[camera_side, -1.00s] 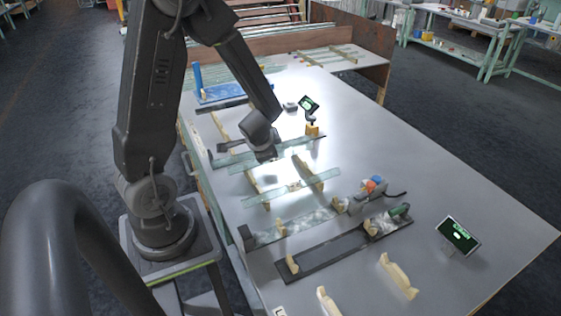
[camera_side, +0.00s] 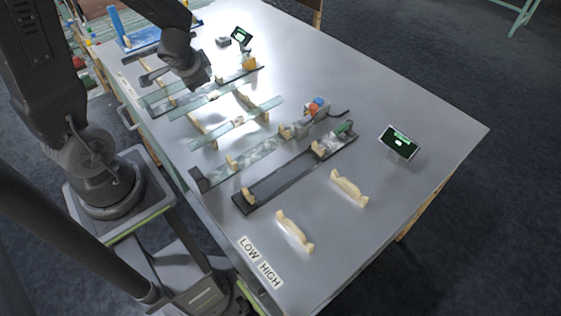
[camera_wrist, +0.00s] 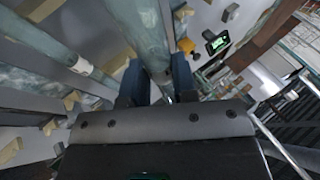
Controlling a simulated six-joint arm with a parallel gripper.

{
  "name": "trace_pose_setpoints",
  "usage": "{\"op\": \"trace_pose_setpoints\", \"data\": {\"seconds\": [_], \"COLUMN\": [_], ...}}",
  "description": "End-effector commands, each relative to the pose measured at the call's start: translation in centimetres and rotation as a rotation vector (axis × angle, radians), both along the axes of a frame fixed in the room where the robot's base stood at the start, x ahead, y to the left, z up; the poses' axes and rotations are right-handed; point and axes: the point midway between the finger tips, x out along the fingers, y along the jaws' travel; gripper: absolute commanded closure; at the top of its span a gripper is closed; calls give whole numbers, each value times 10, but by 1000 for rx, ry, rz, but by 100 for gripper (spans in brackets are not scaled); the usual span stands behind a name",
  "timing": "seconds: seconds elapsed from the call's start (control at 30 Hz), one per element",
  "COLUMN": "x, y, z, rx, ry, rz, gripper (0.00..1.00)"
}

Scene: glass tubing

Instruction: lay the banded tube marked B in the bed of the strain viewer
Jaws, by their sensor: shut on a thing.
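My gripper (camera_side: 200,86) is low over the far left part of the bench. In the wrist view my gripper (camera_wrist: 158,82) is shut on a clear glass tube (camera_wrist: 143,32), which runs up between its dark fingers. No letter is readable on the held tube. A second glass tube (camera_side: 264,107) with a pale band lies across wooden rests nearer the side camera; the band (camera_wrist: 82,66) also shows in the wrist view, its mark unreadable. Long dark beds stand on the bench, one empty-looking (camera_side: 285,178) nearer the camera. I cannot tell which is the strain viewer's.
A small lit screen (camera_side: 242,36) stands beyond my gripper, and a larger one (camera_side: 400,142) stands at the right. An orange-and-blue fitting (camera_side: 317,107) is mid-bench. Two loose wooden cradles (camera_side: 349,188) and LOW and HIGH labels (camera_side: 258,260) lie nearer the front. The right side is mostly clear.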

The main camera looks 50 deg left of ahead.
Motion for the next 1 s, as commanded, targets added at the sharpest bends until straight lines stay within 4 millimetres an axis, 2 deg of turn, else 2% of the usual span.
{"op": "trace_pose_setpoints", "data": {"seconds": [0.03,0.2,0.4,0.5,0.73,0.87,1.0], "x": [11,31,36,34,32,34,39], "y": [-19,-75,-136,-158,-184,-206,-237], "z": [1,5,9,10,7,-6,-25], "rx": [1,1,1,1,2,4,3], "ry": [-3,-7,-5,-2,4,7,6], "rz": [-12,-7,1,2,5,1,1], "gripper": [100,100,100,100,100,100,100]}}
